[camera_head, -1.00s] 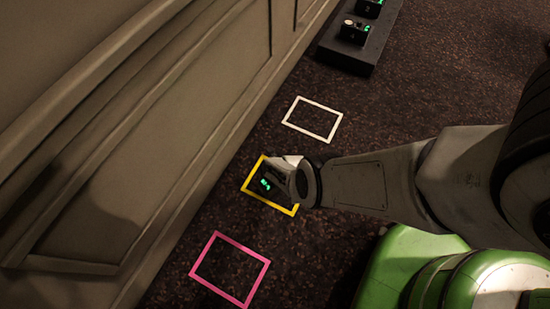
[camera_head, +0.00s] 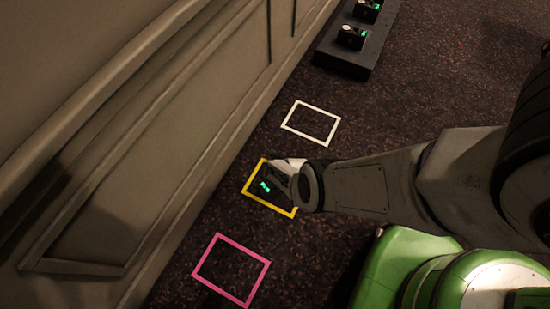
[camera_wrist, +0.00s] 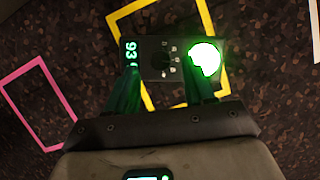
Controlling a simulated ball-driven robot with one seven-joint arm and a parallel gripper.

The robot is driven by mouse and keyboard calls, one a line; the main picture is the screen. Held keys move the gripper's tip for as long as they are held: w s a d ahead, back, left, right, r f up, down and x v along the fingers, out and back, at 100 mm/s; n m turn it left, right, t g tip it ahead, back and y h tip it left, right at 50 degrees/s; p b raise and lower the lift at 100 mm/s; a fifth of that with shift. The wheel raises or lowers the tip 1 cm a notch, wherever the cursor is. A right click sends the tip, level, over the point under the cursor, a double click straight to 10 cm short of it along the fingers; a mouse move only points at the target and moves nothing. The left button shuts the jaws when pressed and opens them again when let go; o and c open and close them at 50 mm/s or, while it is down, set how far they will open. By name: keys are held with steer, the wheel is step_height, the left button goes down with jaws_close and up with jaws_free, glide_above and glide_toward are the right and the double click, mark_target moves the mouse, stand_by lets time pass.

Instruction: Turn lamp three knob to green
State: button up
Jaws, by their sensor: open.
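A small dark box inside the yellow floor frame carries the knob (camera_wrist: 159,60), ringed by small white marks. To its right in the wrist view a round lamp (camera_wrist: 205,58) glows bright green, and to its left is a green lit display (camera_wrist: 130,53) whose digits are partly hidden. My gripper (camera_wrist: 167,75) is open, with its two fingers apart at the near side of the box, one towards the display and one towards the lamp. I cannot tell whether they touch it. In the head view my gripper (camera_head: 283,175) covers most of the box; only its green digits (camera_head: 265,186) show clearly.
The yellow frame (camera_head: 256,203) lies between a white frame (camera_head: 300,129) and a pink frame (camera_head: 207,257) on the dark speckled floor. A panelled wall (camera_head: 120,160) runs along the left. A black rack (camera_head: 345,62) with similar boxes lies at the top.

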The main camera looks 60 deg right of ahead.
steer(key=p+v, duration=0.7)
steer(key=shift+r, duration=0.25)
stand_by(0.5)
steer(key=d+r+n+g, duration=0.2)
steer(key=d+r+n, duration=0.3)
steer(key=r+n, duration=1)
steer(key=s+a+r+n+g, duration=0.1)
steer(key=s+a+r+n, duration=0.4)
steer(key=a+r+n, duration=0.45)
steer(key=s+a+r+n+g, duration=0.1)
steer(key=s+a+r+n, duration=0.4)
steer(key=r+n, duration=0.7)
step_height(320, 180, up, 15)
steer(key=n+p, duration=0.1)
steer(key=p, duration=1.5)
steer(key=shift+w+a+y, duration=0.3)
steer(key=shift+w+a, duration=0.15)
